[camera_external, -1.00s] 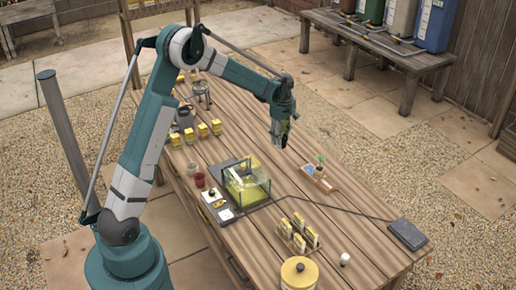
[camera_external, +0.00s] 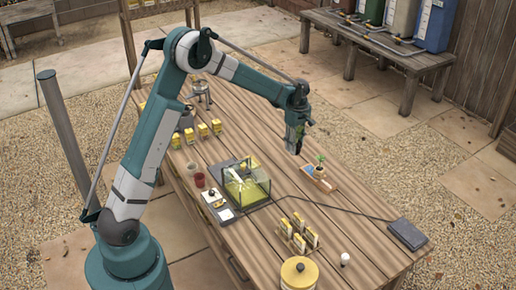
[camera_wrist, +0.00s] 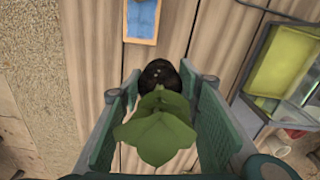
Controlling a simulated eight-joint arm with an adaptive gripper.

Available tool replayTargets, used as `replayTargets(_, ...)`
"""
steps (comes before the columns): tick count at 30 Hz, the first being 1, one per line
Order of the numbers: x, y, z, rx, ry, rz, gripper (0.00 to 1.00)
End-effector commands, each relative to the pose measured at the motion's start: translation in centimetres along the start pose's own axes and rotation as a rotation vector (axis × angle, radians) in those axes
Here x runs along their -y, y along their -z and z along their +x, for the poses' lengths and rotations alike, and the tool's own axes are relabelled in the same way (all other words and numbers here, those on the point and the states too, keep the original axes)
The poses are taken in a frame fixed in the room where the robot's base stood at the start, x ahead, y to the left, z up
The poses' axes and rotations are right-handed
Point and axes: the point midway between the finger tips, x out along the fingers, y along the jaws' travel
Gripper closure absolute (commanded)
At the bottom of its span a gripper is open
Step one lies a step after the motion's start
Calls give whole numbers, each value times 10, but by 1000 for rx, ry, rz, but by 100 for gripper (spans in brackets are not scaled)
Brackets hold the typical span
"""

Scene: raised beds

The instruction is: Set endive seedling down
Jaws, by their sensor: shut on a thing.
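The endive seedling (camera_wrist: 155,135) is between the fingers of my gripper (camera_wrist: 168,84) in the wrist view, with broad green leaves and a dark round soil plug (camera_wrist: 159,74). My gripper is shut on it. In the external view my gripper (camera_external: 294,147) hangs above the table, left of and behind a small wooden tray (camera_external: 327,187). The tray bears a blue panel and a small green plant (camera_external: 320,161). In the wrist view the tray's blue panel (camera_wrist: 142,18) shows ahead of the seedling.
A clear-walled box with yellow-green inside (camera_external: 258,187) stands left of the tray; it also shows in the wrist view (camera_wrist: 282,62). Yellow packets (camera_external: 284,228), a yellow-lidded pot (camera_external: 299,274) and a dark flat pad (camera_external: 407,235) lie nearer. Bare planks surround the tray.

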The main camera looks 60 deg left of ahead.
Motion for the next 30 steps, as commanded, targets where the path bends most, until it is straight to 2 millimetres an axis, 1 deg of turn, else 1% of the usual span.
replayTargets(1,-3,-18,0,0,0,8,74)
replayTargets(9,-12,-103,0,0,0,31,74)
replayTargets(14,-14,-154,0,0,0,47,74)
replayTargets(15,-13,-167,0,0,0,50,74)
replayTargets(23,-8,-250,-1,0,0,72,74)
replayTargets(24,-7,-263,-1,0,0,76,74)
replayTargets(26,-4,-282,-1,0,0,81,74)
replayTargets(30,3,-327,-2,0,0,93,74)
